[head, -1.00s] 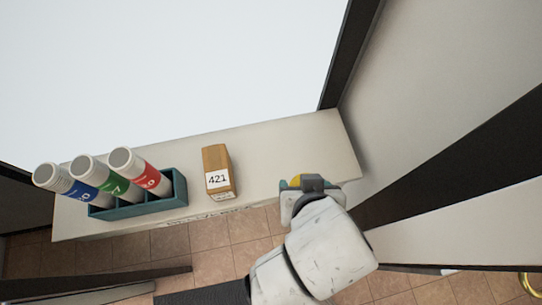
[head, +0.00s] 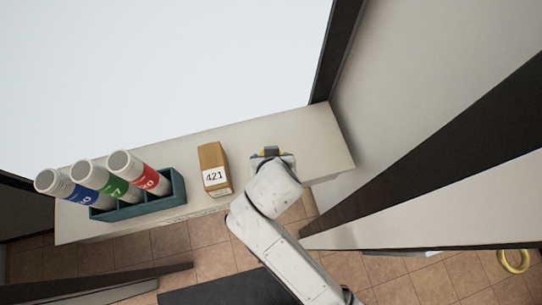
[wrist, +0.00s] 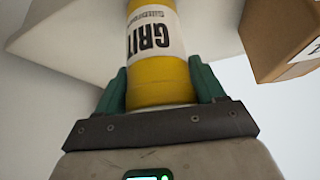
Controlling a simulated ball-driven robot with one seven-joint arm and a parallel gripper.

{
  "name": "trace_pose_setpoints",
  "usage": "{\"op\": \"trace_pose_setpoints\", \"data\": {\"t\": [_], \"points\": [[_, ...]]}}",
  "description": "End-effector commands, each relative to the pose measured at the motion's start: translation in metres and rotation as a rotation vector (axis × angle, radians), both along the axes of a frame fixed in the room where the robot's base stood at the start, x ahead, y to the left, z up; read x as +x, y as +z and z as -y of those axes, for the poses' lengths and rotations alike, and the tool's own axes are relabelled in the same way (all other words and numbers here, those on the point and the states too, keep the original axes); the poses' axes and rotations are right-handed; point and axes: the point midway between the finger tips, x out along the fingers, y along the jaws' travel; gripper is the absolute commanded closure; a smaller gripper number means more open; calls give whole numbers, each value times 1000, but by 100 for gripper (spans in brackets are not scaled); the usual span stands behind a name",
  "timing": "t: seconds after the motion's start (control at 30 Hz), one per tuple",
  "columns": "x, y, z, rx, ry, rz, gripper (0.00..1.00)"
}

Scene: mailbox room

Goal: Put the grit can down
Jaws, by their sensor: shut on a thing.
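The grit can (wrist: 155,45) is a yellow cylinder with a white band reading "GRIT" in the wrist view. My gripper (wrist: 163,88) is shut on it, with a green finger on either side of the can. In the head view my gripper (head: 270,155) is over the right part of the pale shelf (head: 325,150), and my wrist hides nearly all of the can. I cannot tell whether the can touches the shelf.
A brown box labelled 421 (head: 212,160) stands on the shelf just left of my gripper. It also shows in the wrist view (wrist: 275,35). A teal rack (head: 140,207) with blue, green and red tubes is further left. The shelf's right end is clear.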

Motion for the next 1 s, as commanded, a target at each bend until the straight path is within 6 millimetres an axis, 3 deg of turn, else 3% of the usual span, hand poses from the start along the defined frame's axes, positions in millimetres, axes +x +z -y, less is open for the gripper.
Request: {"op": "trace_pose_setpoints", "data": {"t": [0.4, 0.43, 0.7, 1.0], "points": [[0, -5, 0, 1, 1, 3, 81], [0, -6, 0, 0, 0, 1, 30], [0, -6, 0, 0, 1, 1, 6], [0, -1, -1, 1, 2, 2, 6]]}}
